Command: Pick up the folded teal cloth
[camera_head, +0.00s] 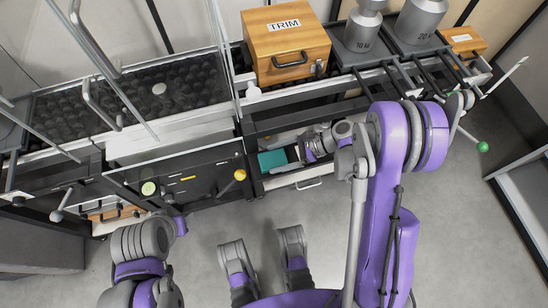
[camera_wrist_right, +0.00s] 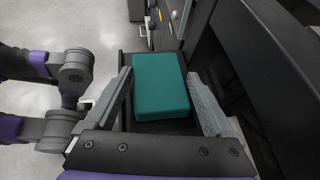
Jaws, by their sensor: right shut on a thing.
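The folded teal cloth (camera_head: 272,160) is a flat block-like bundle lying in an open drawer (camera_head: 290,181) under the middle of the bench. In the right wrist view the cloth (camera_wrist_right: 160,85) sits between the two grey fingers. My right gripper (camera_head: 300,154) reaches down into the drawer from the right. Its fingers (camera_wrist_right: 160,80) are shut on the sides of the cloth near their tips. The cloth appears low over the dark drawer floor; I cannot tell whether it touches it. My left arm shows at lower left, but its gripper is not visible.
A wooden TRIM box (camera_head: 287,50) and grey weights (camera_head: 362,30) stand on the bench above. A dark panel with a yellow-knobbed lever (camera_head: 240,175) is left of the drawer. A green-tipped rod (camera_head: 482,147) projects at right. The grey floor (camera_head: 212,222) in front is clear.

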